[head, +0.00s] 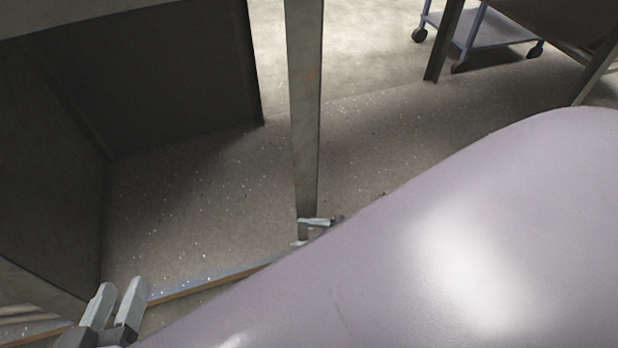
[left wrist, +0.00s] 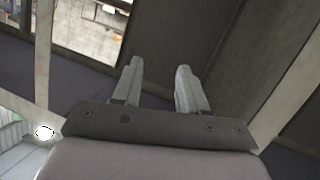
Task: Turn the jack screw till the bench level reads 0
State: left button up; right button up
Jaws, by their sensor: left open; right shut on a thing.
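The bench leg (head: 305,110) stands upright in the middle of the head view. My right gripper (head: 312,230) is at its foot, shut on what looks like the jack screw there. The screw itself is too small and too covered to make out, and my large pale arm link hides the rest of that gripper. My left gripper (head: 118,303) is at the lower left of the head view, well apart from the leg. In the left wrist view its two fingers (left wrist: 158,90) are open with nothing between them. No bench level or reading shows.
A dark cabinet-like panel (head: 150,80) fills the upper left under the bench edge (head: 70,16). A wheeled trolley (head: 490,35) stands at the upper right. Speckled floor (head: 200,215) is clear between the panel and the leg. A wooden-edged blue strip (head: 210,284) lies low in front.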

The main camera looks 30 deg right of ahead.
jog(key=n+g+y+b, duration=0.1)
jog(key=g, duration=0.1)
jog(key=n+g+y+b, duration=0.1)
jog(key=n+g, duration=0.1)
jog(key=shift+s+f+y, duration=0.15)
jog(key=shift+y, duration=0.15)
jog(key=shift+s+n+g+y+b, duration=0.1)
jog(key=shift+n+g+y+b, duration=0.35)
jog(key=shift+n+g, duration=0.5)
jog(key=g, duration=0.1)
jog(key=n+g, duration=0.1)
jog(key=shift+s+a+g+y, duration=0.15)
jog(key=shift+g+y, duration=0.2)
pick_arm(q)
jog(key=shift+s+a+r+m+t+y, duration=0.1)
jog(key=shift+s+a+m+t+y, duration=0.15)
jog(key=shift+a+t, duration=0.2)
jog(key=shift+s+a+m+t+y, duration=0.15)
jog(key=shift+a+m+t, duration=0.1)
jog(key=shift+a+t, duration=0.15)
pick_arm(e)
jog(key=shift+s+n+g, duration=0.2)
jog(key=shift+n+g, duration=1.15)
jog(key=shift+g, duration=0.55)
jog(key=shift+s+n+g, duration=0.1)
jog(key=shift+n+g, duration=0.3)
jog(key=shift+g, duration=0.2)
jog(key=o, duration=0.7)
jog(key=shift+r, duration=0.2)
